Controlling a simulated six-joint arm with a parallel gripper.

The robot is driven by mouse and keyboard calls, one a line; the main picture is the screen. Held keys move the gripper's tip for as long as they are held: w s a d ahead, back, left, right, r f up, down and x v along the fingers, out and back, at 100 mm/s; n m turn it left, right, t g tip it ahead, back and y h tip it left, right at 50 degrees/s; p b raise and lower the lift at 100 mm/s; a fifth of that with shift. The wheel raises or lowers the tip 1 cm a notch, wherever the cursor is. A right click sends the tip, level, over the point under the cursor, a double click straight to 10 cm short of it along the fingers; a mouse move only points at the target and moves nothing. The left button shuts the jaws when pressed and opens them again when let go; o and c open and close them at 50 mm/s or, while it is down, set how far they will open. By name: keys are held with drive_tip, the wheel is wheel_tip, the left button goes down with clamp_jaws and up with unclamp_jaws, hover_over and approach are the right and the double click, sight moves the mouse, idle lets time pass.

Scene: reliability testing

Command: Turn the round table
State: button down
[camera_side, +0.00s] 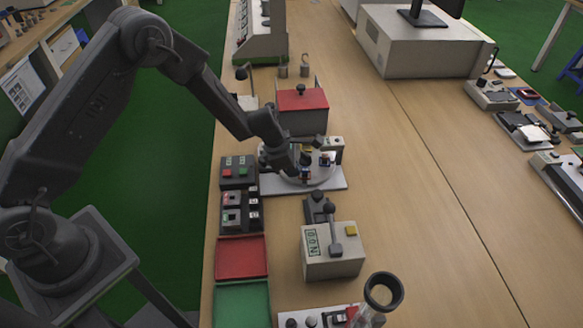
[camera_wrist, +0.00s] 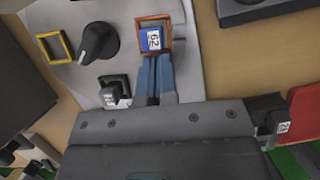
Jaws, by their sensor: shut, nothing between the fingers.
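The round table (camera_side: 318,183) is a pale disc on a flat white base (camera_side: 275,186), with small blocks and fittings on top. My gripper (camera_side: 304,172) reaches down over it from the left in the side view. In the wrist view, the pale table surface (camera_wrist: 75,14) carries a black knob (camera_wrist: 98,43), an empty yellow frame (camera_wrist: 55,46), an orange frame (camera_wrist: 139,24) around a blue block with a white label (camera_wrist: 153,40), and a dark block (camera_wrist: 110,93). My gripper's fingers (camera_wrist: 156,58) are together and empty, beside the blue block. I cannot tell whether they touch it.
A red-topped box (camera_side: 302,98) stands just behind the table. A grey box with a lever (camera_side: 333,252) stands in front. Button boxes (camera_side: 238,171) and red (camera_side: 241,257) and green (camera_side: 242,304) trays line the left edge.

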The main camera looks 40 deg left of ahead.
sight(309, 178)
drive_tip(key=shift+d+n, duration=0.45)
drive_tip(key=shift+n, duration=0.35)
drive_tip(key=shift+w+d+n+t+y, duration=0.15)
drive_tip(key=shift+d+n+t+y, duration=0.15)
drive_tip(key=shift+n, duration=0.2)
drive_tip(key=shift+w+d+n+t+y, duration=0.15)
drive_tip(key=shift+d+n+y, duration=0.15)
drive_tip(key=shift+n, duration=0.35)
drive_tip(key=shift+w+d+n+t+y, duration=0.2)
drive_tip(key=shift+d+n, duration=0.2)
drive_tip(key=shift+n, duration=0.25)
drive_tip(key=shift+d, duration=0.1)
drive_tip(key=shift+w+d, duration=0.25)
drive_tip(key=shift+d, duration=0.1)
idle(1.7)
drive_tip(key=shift+s+a, duration=0.1)
idle(0.8)
